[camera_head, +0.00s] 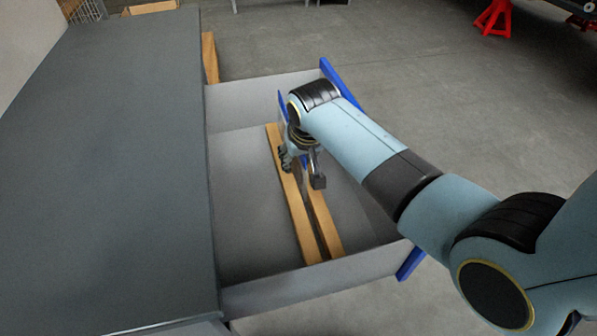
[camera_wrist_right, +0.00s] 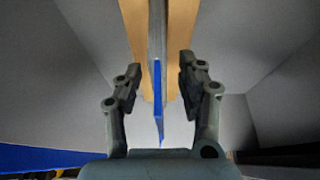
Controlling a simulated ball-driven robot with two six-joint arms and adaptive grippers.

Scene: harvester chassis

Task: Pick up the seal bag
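An open grey drawer (camera_head: 240,180) holds two parallel wooden rails (camera_head: 290,195). In the right wrist view a thin upright grey panel with a blue edge (camera_wrist_right: 158,100) stands between the wooden rails (camera_wrist_right: 184,30). I cannot tell for sure whether this panel is the seal bag; no other bag shows. My right gripper (camera_head: 302,172) points down into the drawer over the rails. In the wrist view its fingers (camera_wrist_right: 161,68) are open, one on each side of the blue-edged panel, with gaps on both sides. My left gripper is not in view.
A dark grey worktop (camera_head: 110,170) lies left of the drawer. The drawer's front has blue edging (camera_head: 342,84). My right arm crosses above the drawer front. Open concrete floor (camera_head: 440,90) lies beyond, with a red stand (camera_head: 494,18) at the far right.

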